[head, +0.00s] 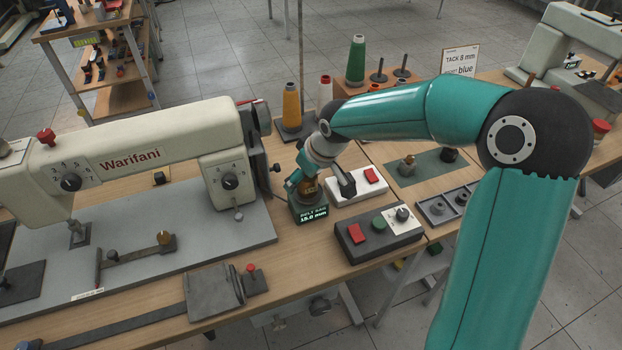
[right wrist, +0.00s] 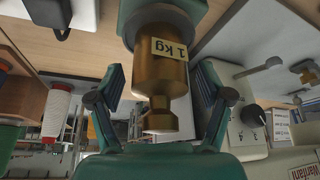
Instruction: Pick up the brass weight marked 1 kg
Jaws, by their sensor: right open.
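The brass weight marked 1 kg (right wrist: 165,75) fills the middle of the right wrist view, its label upside down in that picture. In the head view its brass body (head: 309,190) shows in part, standing on a dark green block (head: 310,213) with a lit display; my gripper hides some of it. My right gripper (head: 318,184) is open, and in the right wrist view its two fingers (right wrist: 159,92) stand on either side of the weight, with visible gaps. My left gripper is not in view.
A cream sewing machine (head: 130,150) stands to the left. A grey box with buttons (head: 380,236) and a white box with a red switch (head: 362,188) lie close to the right. Thread cones, including an orange one (head: 292,106), stand behind. A green mat (head: 428,167) holds other small weights.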

